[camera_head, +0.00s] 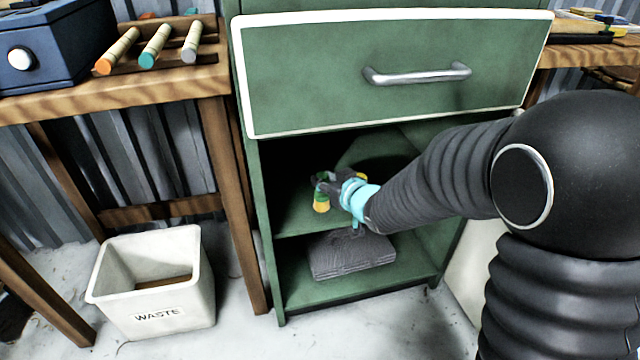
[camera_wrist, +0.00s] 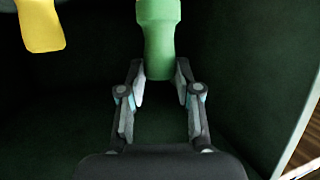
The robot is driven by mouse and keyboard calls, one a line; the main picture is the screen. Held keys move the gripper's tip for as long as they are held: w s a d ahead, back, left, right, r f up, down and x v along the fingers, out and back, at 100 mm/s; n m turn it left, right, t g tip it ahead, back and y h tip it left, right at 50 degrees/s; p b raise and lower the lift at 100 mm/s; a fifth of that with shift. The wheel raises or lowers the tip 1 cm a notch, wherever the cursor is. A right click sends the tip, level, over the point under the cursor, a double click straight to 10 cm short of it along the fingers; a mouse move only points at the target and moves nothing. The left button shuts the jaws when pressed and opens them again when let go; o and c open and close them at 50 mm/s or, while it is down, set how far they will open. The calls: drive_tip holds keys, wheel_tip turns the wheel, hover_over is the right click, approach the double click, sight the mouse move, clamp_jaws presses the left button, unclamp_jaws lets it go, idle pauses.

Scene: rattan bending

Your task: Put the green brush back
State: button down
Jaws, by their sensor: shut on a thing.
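The green brush (camera_wrist: 159,30) shows in the wrist view as a green handle running off the top edge; its far end is out of that view. The fingertips of my gripper (camera_wrist: 160,78) are closed on either side of the handle's near end. In the head view my gripper (camera_head: 327,184) is inside the open upper shelf of the green cabinet (camera_head: 300,222), below the drawer. A small green and yellow piece (camera_head: 321,203) shows just below the fingers there. A yellow thing (camera_wrist: 41,27) is at the upper left of the wrist view, apart from the fingers.
A closed drawer (camera_head: 400,105) with a metal handle is just above my arm. A grey folded stack (camera_head: 350,254) lies on the lower shelf. A white waste bin (camera_head: 170,315) stands at left. Several rollers lie on a rack (camera_head: 175,65) on the left bench.

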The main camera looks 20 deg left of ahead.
drive_tip(key=shift+w+a, duration=1)
drive_tip(key=shift+a, duration=0.05)
drive_tip(key=shift+f, duration=1.7)
drive_tip(key=shift+f+b, duration=0.1)
drive_tip(key=shift+b, duration=0.2)
drive_tip(key=c, duration=0.8)
unclamp_jaws()
